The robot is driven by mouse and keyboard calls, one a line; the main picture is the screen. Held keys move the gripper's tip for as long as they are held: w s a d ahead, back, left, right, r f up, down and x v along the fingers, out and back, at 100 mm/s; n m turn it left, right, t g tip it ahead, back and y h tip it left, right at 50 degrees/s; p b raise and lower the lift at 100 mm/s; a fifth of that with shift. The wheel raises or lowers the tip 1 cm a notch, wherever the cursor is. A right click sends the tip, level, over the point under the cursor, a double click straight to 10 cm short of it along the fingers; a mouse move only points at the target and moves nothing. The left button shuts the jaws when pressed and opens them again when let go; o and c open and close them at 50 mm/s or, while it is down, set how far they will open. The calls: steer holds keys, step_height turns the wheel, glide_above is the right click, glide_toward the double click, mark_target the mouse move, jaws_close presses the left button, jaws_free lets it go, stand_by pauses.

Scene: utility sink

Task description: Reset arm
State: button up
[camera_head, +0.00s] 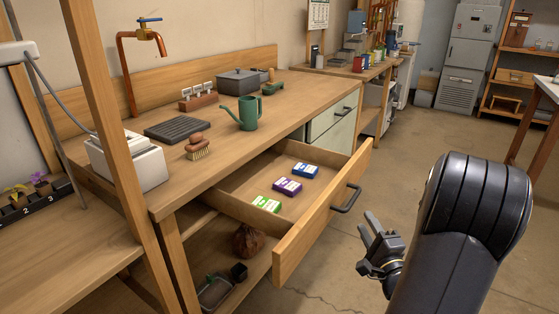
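My gripper (374,229) is in the lower right of the head view, at the end of my dark arm. It is in the air just right of an open wooden drawer (318,215), apart from the drawer's dark handle (347,198). Its fingers point up and to the left, and I see nothing held in them. The gap between the fingers is too small to judge. Inside the drawer lie a blue packet (305,171), a purple packet (288,187) and a green packet (266,204), in a row.
The wooden counter (150,200) holds a green watering can (249,113), a brush (198,147), a black drain rack (177,129) and a lidded pot (238,81). A wooden post stands at left. Free floor (420,140) lies behind my arm.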

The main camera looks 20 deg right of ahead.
mark_target(352, 199)
steer(key=w, duration=0.3)
steer(key=w+r, duration=0.1)
steer(key=w, duration=0.2)
steer(key=w+d+b, duration=0.1)
steer(key=w, duration=0.2)
steer(key=shift+w+d+r, duration=0.1)
steer(key=shift+w+r, duration=0.1)
steer(key=shift+w, duration=0.3)
steer(key=shift+r, duration=0.1)
